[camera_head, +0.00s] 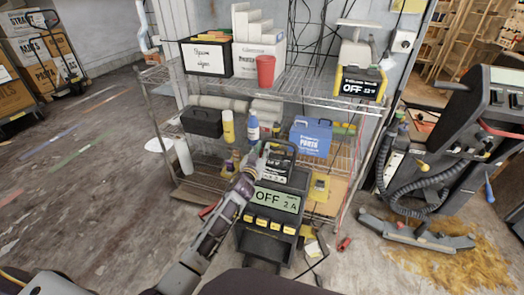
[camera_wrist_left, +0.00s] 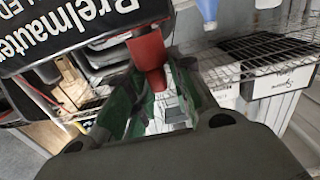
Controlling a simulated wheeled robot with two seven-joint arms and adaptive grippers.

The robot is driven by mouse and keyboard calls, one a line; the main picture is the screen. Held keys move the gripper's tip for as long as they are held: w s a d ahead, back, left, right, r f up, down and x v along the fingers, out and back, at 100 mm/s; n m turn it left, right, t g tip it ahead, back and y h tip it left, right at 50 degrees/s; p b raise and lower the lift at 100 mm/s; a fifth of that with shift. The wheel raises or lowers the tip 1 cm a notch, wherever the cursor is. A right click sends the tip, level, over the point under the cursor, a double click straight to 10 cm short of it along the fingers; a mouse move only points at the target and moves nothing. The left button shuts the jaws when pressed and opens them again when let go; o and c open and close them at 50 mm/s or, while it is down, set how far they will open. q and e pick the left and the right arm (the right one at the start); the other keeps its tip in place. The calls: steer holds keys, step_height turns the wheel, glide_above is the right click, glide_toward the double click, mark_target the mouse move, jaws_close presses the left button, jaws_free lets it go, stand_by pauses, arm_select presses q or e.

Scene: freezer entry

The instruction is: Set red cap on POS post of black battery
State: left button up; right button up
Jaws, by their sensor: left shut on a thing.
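In the left wrist view the fingers (camera_wrist_left: 156,88) are closed on a red piece (camera_wrist_left: 149,50), which looks like the red cap. Its upper end is beside a black case with white lettering (camera_wrist_left: 70,30), which seems to be the battery. I cannot tell whether the cap touches a post. The POS post cannot be made out in either view. My right gripper is not in view.
The charger (camera_head: 270,220) with an "OFF 2 A" display stands in front of the shelf. A red cup (camera_head: 265,71) is on the top shelf.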

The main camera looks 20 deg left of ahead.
arm_select(q)
steer(key=shift+f, duration=0.3)
steer(key=o, duration=0.9)
steer(key=shift+o, duration=0.2)
steer(key=shift+s, duration=0.1)
steer(key=s, duration=1.1)
steer(key=shift+s+a, duration=0.2)
steer(key=shift+s, duration=0.2)
stand_by(0.7)
